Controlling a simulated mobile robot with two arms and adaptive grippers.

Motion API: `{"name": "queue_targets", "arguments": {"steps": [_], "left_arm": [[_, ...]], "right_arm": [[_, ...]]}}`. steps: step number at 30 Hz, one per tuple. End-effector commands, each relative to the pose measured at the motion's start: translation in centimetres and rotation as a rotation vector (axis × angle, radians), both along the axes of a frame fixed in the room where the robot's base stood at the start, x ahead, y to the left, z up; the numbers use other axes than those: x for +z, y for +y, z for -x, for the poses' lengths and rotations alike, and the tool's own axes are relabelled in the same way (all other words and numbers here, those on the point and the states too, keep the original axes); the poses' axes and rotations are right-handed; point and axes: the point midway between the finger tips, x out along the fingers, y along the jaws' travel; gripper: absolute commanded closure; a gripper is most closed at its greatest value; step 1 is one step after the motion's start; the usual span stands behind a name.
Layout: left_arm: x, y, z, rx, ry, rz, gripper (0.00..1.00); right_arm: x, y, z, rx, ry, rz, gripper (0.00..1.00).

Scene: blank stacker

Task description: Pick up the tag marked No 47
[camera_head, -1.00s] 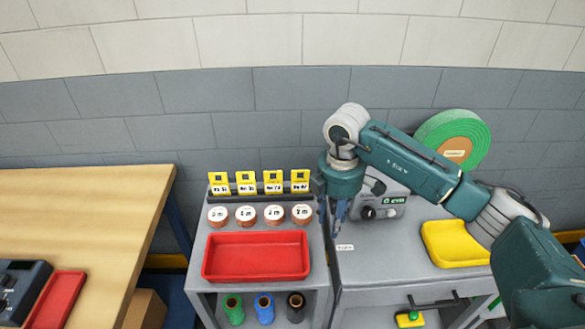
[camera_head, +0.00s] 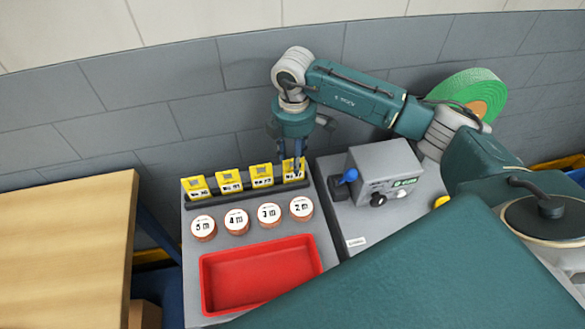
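Several yellow tags stand upright in a dark rack at the back of the grey left cabinet top. They include a far left tag (camera_head: 196,188), a second tag (camera_head: 229,182) and a third tag (camera_head: 262,176). The rightmost tag (camera_head: 293,174) seems to read No 47, but its print is small and partly covered. My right gripper (camera_head: 291,164) points down at this tag, its fingers overlapping the upper part. I cannot tell whether the fingers are closed on it. My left gripper is not in view.
Several round labelled spools (camera_head: 237,221) sit before the rack (camera_head: 212,197), with a red tray (camera_head: 213,285) nearer. A grey device (camera_head: 385,165) with a blue lever stands to the right. A green roll (camera_head: 465,88) is behind. The wooden table (camera_head: 70,240) at left is clear where visible.

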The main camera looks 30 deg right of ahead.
Motion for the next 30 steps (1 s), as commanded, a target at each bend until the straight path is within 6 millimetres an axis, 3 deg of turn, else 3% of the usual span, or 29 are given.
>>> {"name": "queue_targets", "arguments": {"steps": [7, 13, 23, 24, 29, 30], "left_arm": [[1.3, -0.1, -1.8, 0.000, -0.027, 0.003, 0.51], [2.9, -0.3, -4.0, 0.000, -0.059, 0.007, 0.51], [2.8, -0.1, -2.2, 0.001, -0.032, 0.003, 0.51], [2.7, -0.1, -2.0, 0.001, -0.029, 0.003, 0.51], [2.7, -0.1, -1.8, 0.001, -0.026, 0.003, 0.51], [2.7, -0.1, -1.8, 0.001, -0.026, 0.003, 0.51]], "right_arm": [[-1.9, 0.1, 0.2, 0.000, 0.003, 0.000, 0.66], [-5.0, 0.1, 0.3, -0.001, 0.002, 0.000, 0.66], [-6.2, 0.1, 0.2, 0.001, -0.002, 0.000, 0.66], [-6.2, 0.1, 0.2, 0.001, -0.002, 0.000, 0.68], [-6.2, 0.1, 0.2, 0.000, -0.002, 0.000, 0.99], [-6.2, 0.1, 0.2, 0.000, -0.002, 0.000, 1.00]]}}
